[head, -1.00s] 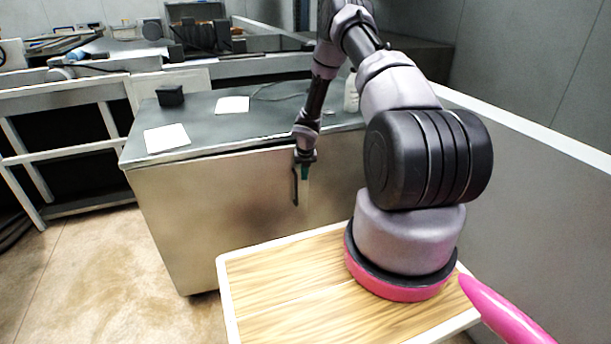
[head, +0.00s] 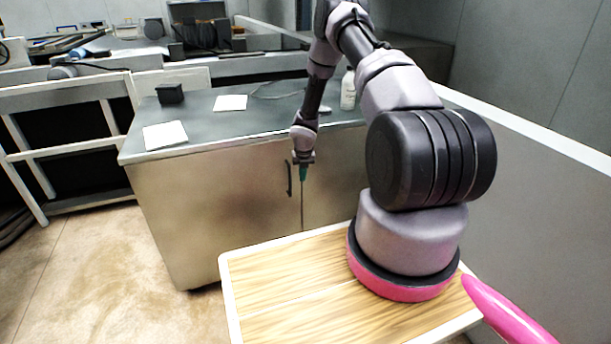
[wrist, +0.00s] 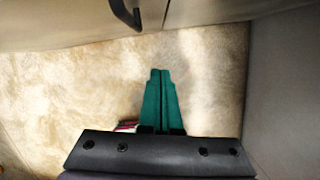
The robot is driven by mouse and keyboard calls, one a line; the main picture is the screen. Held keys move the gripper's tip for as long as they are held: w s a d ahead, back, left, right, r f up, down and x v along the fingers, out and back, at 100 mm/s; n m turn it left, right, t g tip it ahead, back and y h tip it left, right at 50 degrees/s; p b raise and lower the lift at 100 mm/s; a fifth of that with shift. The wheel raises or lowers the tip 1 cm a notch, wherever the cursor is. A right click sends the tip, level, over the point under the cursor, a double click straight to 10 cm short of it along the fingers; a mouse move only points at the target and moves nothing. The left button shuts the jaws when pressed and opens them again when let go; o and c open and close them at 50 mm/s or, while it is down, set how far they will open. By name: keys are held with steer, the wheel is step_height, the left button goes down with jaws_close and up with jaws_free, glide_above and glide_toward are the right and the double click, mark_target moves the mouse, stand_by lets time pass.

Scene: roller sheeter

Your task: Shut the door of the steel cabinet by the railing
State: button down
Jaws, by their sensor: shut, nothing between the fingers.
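The steel cabinet (head: 225,215) stands ahead, with a grey top. Its left door (head: 245,200) has a dark upright handle (head: 289,178) near its right edge and looks about flush with the right front panel (head: 335,175). A thin dark seam (head: 302,210) runs between them. In the wrist view the handle (wrist: 124,14) and the seam (wrist: 165,14) show at the top. My gripper (head: 303,174) is in front of the seam, just right of the handle. Its green fingers (wrist: 160,72) are together and empty over the floor. Contact with the door cannot be told.
White railing (head: 70,150) stands left of the cabinet. Papers (head: 165,135), a black box (head: 170,94) and a white bottle (head: 348,90) are on the cabinet top. A grey wall panel (head: 550,200) closes off the right. Bare floor (head: 90,260) lies at the left.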

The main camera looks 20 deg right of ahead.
steer(key=s+d+r+m+h, duration=0.15)
steer(key=r+m, duration=0.35)
steer(key=r, duration=0.9)
steer(key=s+r+m, duration=0.3)
steer(key=r+m, duration=0.1)
steer(key=r, duration=1.1)
steer(key=s+a+r+m+t, duration=0.1)
steer(key=s+r+m, duration=0.35)
steer(key=r, duration=0.25)
steer(key=s+a+r+m+t, duration=0.1)
steer(key=s+r+m, duration=0.35)
steer(key=r, duration=0.35)
steer(key=s+a+r+m+y, duration=0.1)
steer(key=s+a+r+m, duration=0.2)
steer(key=s+m, duration=0.3)
steer(key=s+a+r+m+t+y, duration=0.1)
steer(key=s+a+r+m, duration=0.2)
steer(key=s, duration=0.7)
steer(key=s+a+r+m+t+y, duration=0.1)
steer(key=s+a+r+m+y, duration=0.1)
steer(key=s+r+m, duration=0.5)
steer(key=s+m, duration=0.1)
steer(key=m, duration=0.2)
steer(key=shift+s+a, duration=0.2)
steer(key=shift+a, duration=0.2)
